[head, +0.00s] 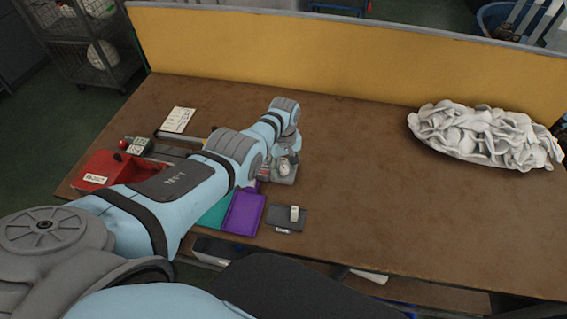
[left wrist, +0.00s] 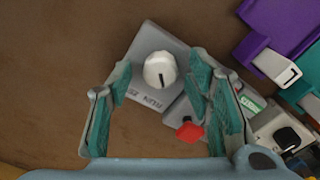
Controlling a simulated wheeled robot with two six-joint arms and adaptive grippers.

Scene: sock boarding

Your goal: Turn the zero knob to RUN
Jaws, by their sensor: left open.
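The zero knob (left wrist: 160,70) is a round white knob with a short black pointer mark, on a grey box (left wrist: 146,48). Lettering that reads RUN is printed on the box below the knob in the left wrist view, with partly readable letters beside it. The pointer slants down toward the RUN lettering; whether it lines up exactly I cannot tell. My left gripper (left wrist: 161,64) is open, its teal-padded fingers on either side of the knob; contact is not clear. In the head view the left gripper (head: 281,160) is over the grey box (head: 286,180), partly hiding it. My right gripper is not in view.
A red knob (left wrist: 190,132) sits close to the right finger. Purple (head: 244,213) and teal trays and a grey plate (head: 285,223) with a white piece lie nearby. A red bin (head: 105,168) is left, a white cloth pile (head: 485,137) right. The table's middle is clear.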

